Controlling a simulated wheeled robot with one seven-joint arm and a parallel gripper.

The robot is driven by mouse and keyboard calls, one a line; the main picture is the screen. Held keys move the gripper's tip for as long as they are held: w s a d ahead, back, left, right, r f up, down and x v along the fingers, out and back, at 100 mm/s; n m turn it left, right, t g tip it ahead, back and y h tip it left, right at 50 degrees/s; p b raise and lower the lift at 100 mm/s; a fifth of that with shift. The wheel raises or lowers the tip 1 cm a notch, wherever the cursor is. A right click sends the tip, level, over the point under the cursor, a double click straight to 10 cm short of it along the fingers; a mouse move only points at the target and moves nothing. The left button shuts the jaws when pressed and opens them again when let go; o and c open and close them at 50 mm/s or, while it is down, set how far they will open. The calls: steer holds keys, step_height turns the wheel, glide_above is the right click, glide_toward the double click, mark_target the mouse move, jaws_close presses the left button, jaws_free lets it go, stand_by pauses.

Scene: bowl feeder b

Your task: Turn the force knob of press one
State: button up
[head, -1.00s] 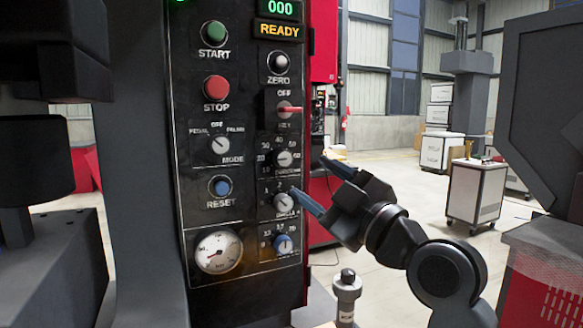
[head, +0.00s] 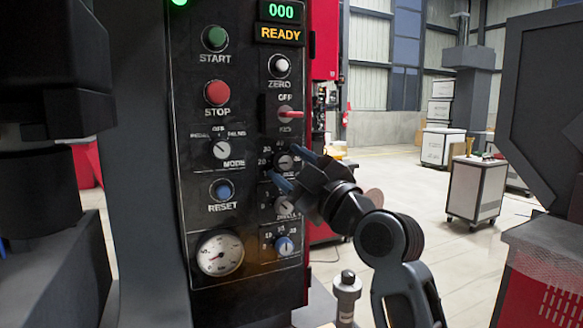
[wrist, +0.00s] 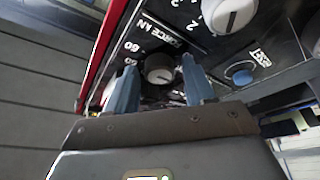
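The force knob (head: 285,162) is a small round grey knob with a pale face, on the black control panel (head: 262,120) of the press, with numbers around it. In the wrist view the knob (wrist: 158,69) shows between my two blue fingers, beside the label FORCE kN. My gripper (head: 284,166) is open at the panel, one finger above and one below the knob; the wrist view shows the gripper (wrist: 160,63) with a gap on each side of the knob. I cannot tell whether the fingertips reach past its face. Part of its scale is hidden.
Below the force knob is another dial (head: 286,205), partly behind my gripper, then a blue knob (head: 284,245). A blue RESET button (head: 221,189) and a gauge (head: 220,252) are to the left. A small post (head: 347,290) stands below my arm.

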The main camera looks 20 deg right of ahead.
steer(key=c, duration=0.9)
steer(key=shift+o, duration=0.2)
